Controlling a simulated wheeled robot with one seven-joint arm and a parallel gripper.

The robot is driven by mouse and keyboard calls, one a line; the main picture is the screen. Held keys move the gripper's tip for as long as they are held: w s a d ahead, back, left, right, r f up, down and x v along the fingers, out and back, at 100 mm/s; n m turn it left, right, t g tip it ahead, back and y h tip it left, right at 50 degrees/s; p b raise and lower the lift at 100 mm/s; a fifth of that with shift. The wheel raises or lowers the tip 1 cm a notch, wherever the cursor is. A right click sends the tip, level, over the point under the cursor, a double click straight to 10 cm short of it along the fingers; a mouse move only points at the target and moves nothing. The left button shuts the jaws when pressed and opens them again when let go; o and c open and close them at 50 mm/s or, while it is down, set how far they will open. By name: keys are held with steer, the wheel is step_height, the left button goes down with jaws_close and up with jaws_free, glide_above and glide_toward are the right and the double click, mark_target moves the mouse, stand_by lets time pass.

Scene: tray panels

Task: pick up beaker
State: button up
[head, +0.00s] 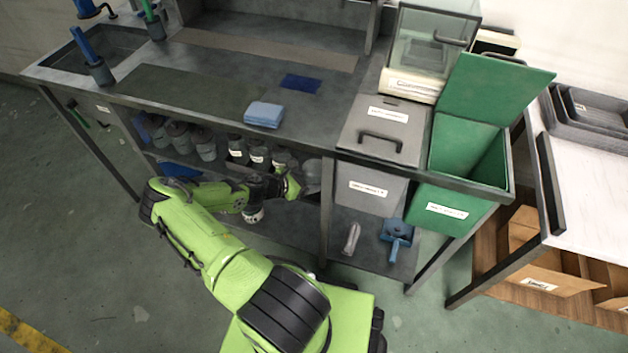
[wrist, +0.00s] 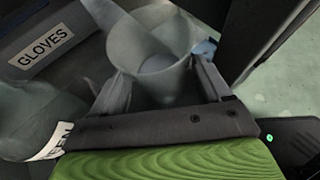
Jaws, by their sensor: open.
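A translucent grey beaker (wrist: 150,62) shows in the wrist view, at the top middle. My gripper (wrist: 165,85) is open, with one finger on each side of the beaker's near part. I cannot tell whether the fingers touch it. In the head view my gripper (head: 300,186) reaches into the shelf under the bench, and a grey shape there, likely the beaker (head: 313,172), is partly hidden by the arm.
Several lidded jars (head: 205,143) stand on the shelf to the left of my gripper. A bin labelled GLOVES (wrist: 45,45) is at left in the wrist view. A dark bench post (head: 327,210) stands just right of my gripper.

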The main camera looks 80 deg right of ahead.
mark_target(304, 173)
steer(key=shift+s+d+f, duration=0.3)
steer(key=shift+d, duration=0.15)
steer(key=shift+r, duration=0.1)
steer(key=c, duration=0.7)
steer(key=shift+r+p, duration=0.8)
steer(key=shift+r, duration=0.85)
steer(key=shift+w+a+r, duration=0.15)
steer(key=shift+r, duration=0.1)
steer(key=w+a+p, duration=0.2)
steer(key=w+a, duration=0.9)
steer(key=a, duration=0.2)
steer(key=shift+a+f, duration=0.15)
steer(key=shift+a, duration=0.25)
